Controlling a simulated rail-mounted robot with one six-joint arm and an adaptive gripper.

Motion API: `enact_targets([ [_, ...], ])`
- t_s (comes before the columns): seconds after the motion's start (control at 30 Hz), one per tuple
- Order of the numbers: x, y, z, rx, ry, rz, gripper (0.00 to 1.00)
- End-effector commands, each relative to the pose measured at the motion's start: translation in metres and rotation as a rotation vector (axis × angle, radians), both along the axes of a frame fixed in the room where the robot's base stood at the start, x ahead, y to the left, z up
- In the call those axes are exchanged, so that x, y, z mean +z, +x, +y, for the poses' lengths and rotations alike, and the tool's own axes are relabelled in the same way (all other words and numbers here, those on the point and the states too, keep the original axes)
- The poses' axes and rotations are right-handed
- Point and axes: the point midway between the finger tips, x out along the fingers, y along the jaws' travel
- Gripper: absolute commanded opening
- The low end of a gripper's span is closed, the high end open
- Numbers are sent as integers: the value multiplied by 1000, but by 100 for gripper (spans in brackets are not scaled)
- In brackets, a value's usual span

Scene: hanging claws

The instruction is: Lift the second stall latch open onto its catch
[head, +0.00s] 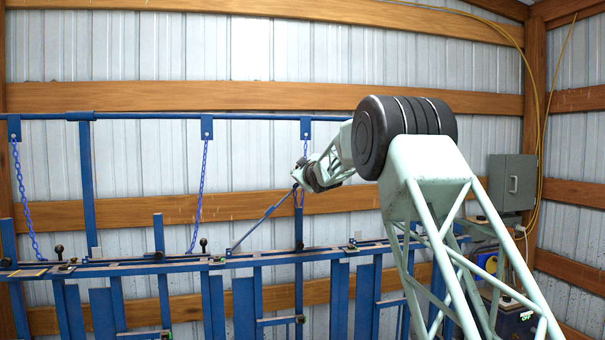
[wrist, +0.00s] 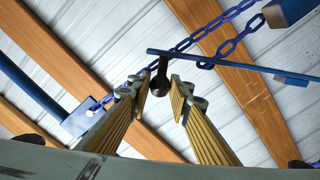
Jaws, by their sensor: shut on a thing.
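A thin blue latch bar (head: 262,225) is tilted up to the right from the top of the blue stall rail, its lower end near the middle of the rail. My gripper (head: 302,183) is at its raised upper end. In the wrist view, my gripper (wrist: 158,90) has its two ribbed fingers on either side of a dark round knob (wrist: 160,84), which joins the blue bar (wrist: 215,60). A blue chain (head: 306,150) hangs from a bracket on the overhead bar beside my gripper. It also passes close behind the bar in the wrist view (wrist: 228,45). I cannot make out the catch.
Two more blue chains hang at the left (head: 22,190) and middle (head: 200,190). Black knobs (head: 203,243) stand along the stall rail (head: 130,268). An overhead blue bar (head: 150,116) runs above.

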Motion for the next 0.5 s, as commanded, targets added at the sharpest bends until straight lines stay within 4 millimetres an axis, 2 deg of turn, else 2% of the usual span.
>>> enact_targets([
  [0.2, 6, -2, 11, 2, -27, -2, 6],
  [0.5, 9, -2, 14, 2, -41, -3, 6],
])
